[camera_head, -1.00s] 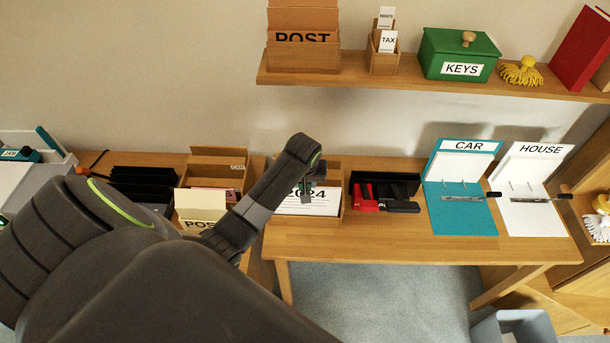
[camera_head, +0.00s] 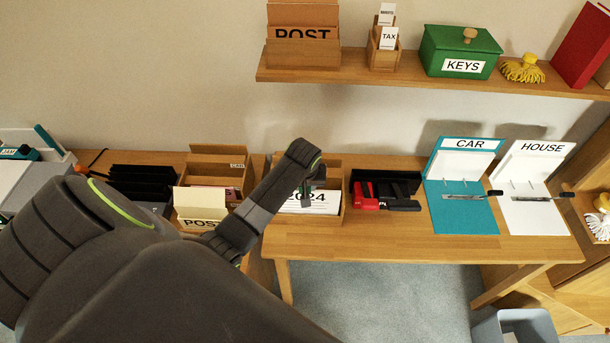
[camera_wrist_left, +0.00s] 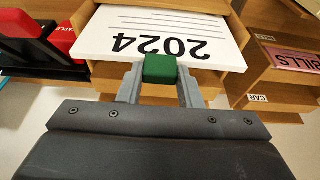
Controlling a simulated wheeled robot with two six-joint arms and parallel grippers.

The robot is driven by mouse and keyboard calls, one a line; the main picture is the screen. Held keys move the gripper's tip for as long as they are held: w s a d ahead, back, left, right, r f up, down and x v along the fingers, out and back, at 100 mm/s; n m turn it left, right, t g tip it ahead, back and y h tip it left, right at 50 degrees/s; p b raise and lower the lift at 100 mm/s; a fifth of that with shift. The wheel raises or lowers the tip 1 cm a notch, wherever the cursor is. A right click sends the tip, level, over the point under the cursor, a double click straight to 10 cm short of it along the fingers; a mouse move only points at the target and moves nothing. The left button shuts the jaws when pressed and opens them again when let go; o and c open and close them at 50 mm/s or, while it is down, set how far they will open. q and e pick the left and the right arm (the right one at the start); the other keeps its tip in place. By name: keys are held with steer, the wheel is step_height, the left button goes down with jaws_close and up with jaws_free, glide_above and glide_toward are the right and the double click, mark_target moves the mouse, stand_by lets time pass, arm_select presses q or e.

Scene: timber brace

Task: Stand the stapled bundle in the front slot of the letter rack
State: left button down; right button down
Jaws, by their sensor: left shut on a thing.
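A thick white bundle marked 2024 (camera_head: 318,206) lies in an open wooden tray (camera_head: 341,213) on the table. In the left wrist view it (camera_wrist_left: 170,30) lies just beyond my fingers, its text upside down. My left gripper (camera_head: 306,192) is shut on a green block (camera_wrist_left: 160,69) at the bundle's near edge. I cannot tell whether the block is fixed to the bundle. No staple shows. A stepped wooden rack marked POST (camera_head: 303,53) stands on the wall shelf, its lettering partly hidden by its front board. I cannot tell whether it is the letter rack. My right gripper is not in view.
On the shelf (camera_head: 430,88) are a small card holder (camera_head: 384,58), a green KEYS box (camera_head: 458,52) and a red book (camera_head: 584,45).

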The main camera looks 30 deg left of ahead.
arm_select(q)
steer(key=shift+f+b, duration=0.35)
steer(key=shift+f, duration=0.5)
steer(key=c, duration=0.9)
jaws_free()
steer(key=shift+c, duration=0.2)
steer(key=p+v, duration=0.1)
steer(key=v, duration=1.6)
steer(key=shift+d+r+p, duration=0.2)
steer(key=shift+p, duration=0.1)
